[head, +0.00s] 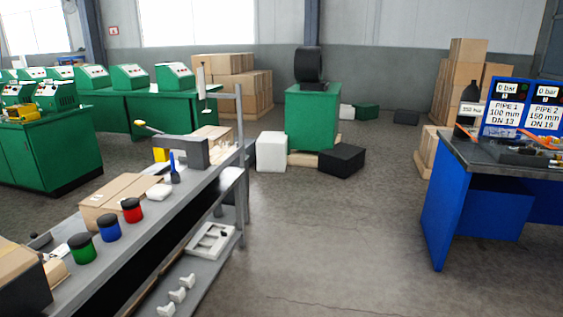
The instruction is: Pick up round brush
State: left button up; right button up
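I cannot clearly make out a round brush. On the long grey shelf bench (150,220) at the left stands a slim blue upright object (174,162) with a dark lower part; it is too small to tell whether it is a brush. A thin stick with a yellow end (142,124) shows by a dark grey box (181,151) farther along the same bench; what it is cannot be told. Neither of my grippers is in view.
Green (82,248), blue (108,228) and red (131,210) jars and cardboard boxes (120,198) share the bench top. A blue workbench (450,210) stands at the right. A green cabinet (312,118) stands at the back.

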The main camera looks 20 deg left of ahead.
aim_at(171, 153)
jog(key=i+l+u, duration=0.15)
jog(key=i, duration=1.05)
jog(key=i+l+u, duration=0.1)
jog(key=i+u, duration=0.35)
jog(key=i, duration=0.7)
